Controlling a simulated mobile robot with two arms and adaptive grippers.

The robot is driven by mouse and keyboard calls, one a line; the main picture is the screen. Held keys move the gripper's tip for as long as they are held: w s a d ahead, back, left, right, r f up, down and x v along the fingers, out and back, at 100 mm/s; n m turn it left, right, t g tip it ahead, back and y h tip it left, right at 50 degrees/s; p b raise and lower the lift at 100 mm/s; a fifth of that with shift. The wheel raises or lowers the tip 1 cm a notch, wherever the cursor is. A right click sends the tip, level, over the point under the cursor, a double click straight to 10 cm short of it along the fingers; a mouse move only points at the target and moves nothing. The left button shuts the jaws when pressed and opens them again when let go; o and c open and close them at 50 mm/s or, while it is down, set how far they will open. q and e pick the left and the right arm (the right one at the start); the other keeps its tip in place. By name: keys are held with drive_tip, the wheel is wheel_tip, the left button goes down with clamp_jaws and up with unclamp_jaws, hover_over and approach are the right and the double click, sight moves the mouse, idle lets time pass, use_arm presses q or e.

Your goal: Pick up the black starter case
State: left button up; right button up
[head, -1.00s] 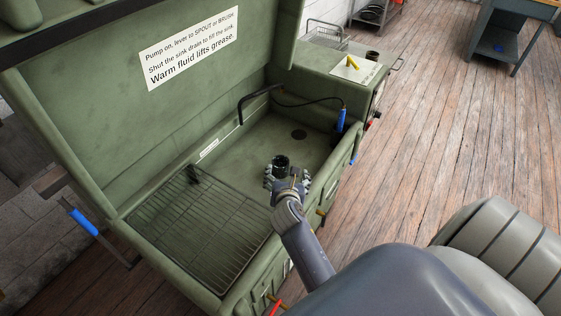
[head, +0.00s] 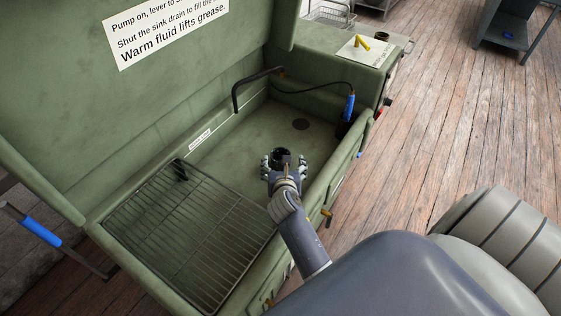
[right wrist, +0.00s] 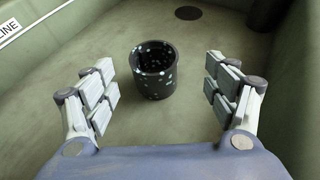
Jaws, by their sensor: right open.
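The black starter case (right wrist: 154,72) is a short, open-topped cylinder with pale specks. It stands upright on the sink floor in the right wrist view, between and a little beyond my open right fingers (right wrist: 165,92). In the head view the case (head: 281,153) shows just past my right gripper (head: 285,165), which hides its lower part. The fingers are apart on both sides of the case, with clear gaps and no contact seen. My left gripper is in neither view.
The green sink (head: 237,137) has raised walls around the case. A wire rack (head: 190,235) lies to the left. A black spout (head: 255,82) and a blue-handled brush (head: 349,107) are at the back. The dark drain (head: 301,124) lies beyond the case.

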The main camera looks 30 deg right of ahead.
sight(280, 150)
drive_tip(key=shift+w+a+x, duration=0.1)
drive_tip(key=shift+x, duration=1.1)
drive_tip(key=shift+w+a+x, duration=0.1)
drive_tip(key=shift+a+x, duration=0.05)
drive_tip(key=shift+x, duration=1.1)
drive_tip(key=shift+w+a+x, duration=0.1)
drive_tip(key=shift+w+x, duration=0.05)
drive_tip(key=shift+x, duration=1.05)
drive_tip(key=shift+r, duration=0.15)
drive_tip(key=c, duration=1.6)
drive_tip(key=shift+r, duration=0.2)
clamp_jaws()
